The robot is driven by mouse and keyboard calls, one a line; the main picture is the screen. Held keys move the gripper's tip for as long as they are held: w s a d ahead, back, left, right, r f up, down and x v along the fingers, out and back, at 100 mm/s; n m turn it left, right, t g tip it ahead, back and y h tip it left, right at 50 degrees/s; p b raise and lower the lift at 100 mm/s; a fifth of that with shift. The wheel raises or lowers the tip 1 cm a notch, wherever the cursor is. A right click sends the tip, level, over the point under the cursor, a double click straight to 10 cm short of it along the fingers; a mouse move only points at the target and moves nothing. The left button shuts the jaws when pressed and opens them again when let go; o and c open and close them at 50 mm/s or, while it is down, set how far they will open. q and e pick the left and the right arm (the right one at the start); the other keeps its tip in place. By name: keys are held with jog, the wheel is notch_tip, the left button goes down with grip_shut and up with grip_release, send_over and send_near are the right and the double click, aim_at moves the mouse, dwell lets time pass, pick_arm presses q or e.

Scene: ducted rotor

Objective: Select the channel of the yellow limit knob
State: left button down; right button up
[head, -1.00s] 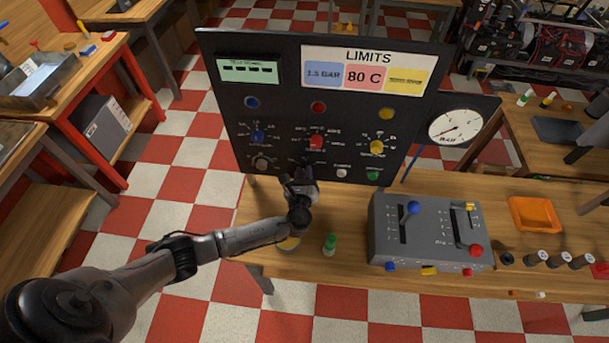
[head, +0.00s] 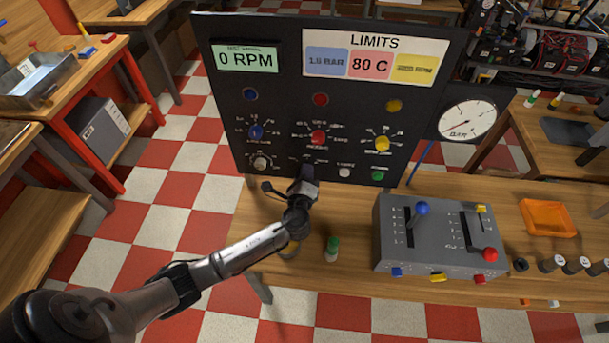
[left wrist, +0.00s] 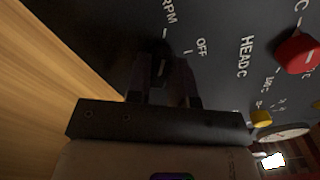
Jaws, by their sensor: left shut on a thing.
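The black panel (head: 222,100) stands upright on the bench. The yellow limit knob (head: 382,143) is at its right, and it also shows in the left wrist view (left wrist: 261,118). A yellow limit label (head: 414,68), apparently in RPM, is at the top right. The green display (head: 245,58) reads 0 RPM. My left gripper (head: 307,172) is at the panel's lower middle, shut on a dark selector knob (left wrist: 160,62). RPM, OFF and HEAD C are printed around that knob. Its pointer direction is hard to tell. My right gripper is not in view.
The blue (head: 256,132) and red (head: 317,137) limit knobs are left of the yellow one. A grey lever box (head: 430,257), a green-capped bottle (head: 332,250) and an orange tray (head: 547,218) stand on the bench. A round gauge (head: 467,119) is beside the panel.

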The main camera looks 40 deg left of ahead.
pick_arm(q)
jog(key=shift+n, duration=0.3)
jog(key=c, duration=1)
grip_release()
jog(key=v, duration=1.3)
jog(key=shift+s+d, duration=0.25)
jog(key=shift+s, duration=0.1)
